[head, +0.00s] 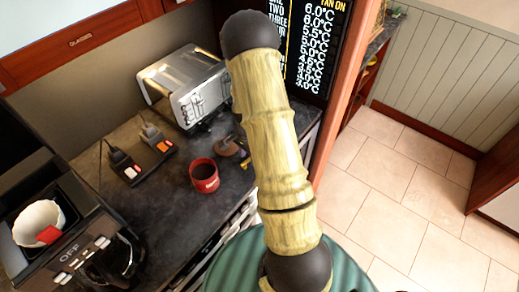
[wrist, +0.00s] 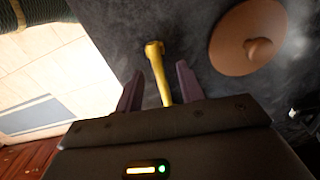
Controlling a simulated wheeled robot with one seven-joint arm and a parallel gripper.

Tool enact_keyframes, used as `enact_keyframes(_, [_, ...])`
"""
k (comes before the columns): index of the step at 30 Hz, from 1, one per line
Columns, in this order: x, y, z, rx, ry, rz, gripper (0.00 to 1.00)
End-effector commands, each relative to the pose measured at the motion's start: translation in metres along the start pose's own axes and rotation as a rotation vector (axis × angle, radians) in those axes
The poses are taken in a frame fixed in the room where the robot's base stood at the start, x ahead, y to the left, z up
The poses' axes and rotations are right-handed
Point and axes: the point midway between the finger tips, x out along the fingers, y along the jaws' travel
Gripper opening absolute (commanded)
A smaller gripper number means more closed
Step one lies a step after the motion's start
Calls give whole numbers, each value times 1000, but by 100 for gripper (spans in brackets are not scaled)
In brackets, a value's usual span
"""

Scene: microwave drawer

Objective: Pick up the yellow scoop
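The yellow scoop (wrist: 157,70) shows in the wrist view as a thin yellow shaft with a wider knob at its far end, on the dark worktop (wrist: 190,25). Its near part is hidden behind my gripper's body. My gripper (wrist: 158,82) has its two purple fingers apart, one on each side of the shaft in the picture, with a gap on both sides. I cannot tell whether the shaft lies between the fingertips or below them. In the head view my arm hides the gripper and most of the scoop; only a small yellow bit (head: 245,162) shows beside the arm.
A brown round lid with a knob (wrist: 238,38) lies right of the scoop; it also shows in the head view (head: 228,146). A red mug (head: 204,176), a toaster (head: 187,88), a socket block with plugs (head: 142,163) and a coffee machine (head: 75,235) stand left of my arm.

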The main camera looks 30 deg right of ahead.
Motion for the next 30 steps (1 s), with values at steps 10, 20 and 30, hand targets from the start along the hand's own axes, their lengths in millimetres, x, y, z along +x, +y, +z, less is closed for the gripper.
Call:
enact_keyframes(10, [6,0,0,0,1,-1,38])
enact_keyframes(20, [6,0,0,0,0,-1,30])
enact_keyframes(30, [6,0,0,0,1,-1,0])
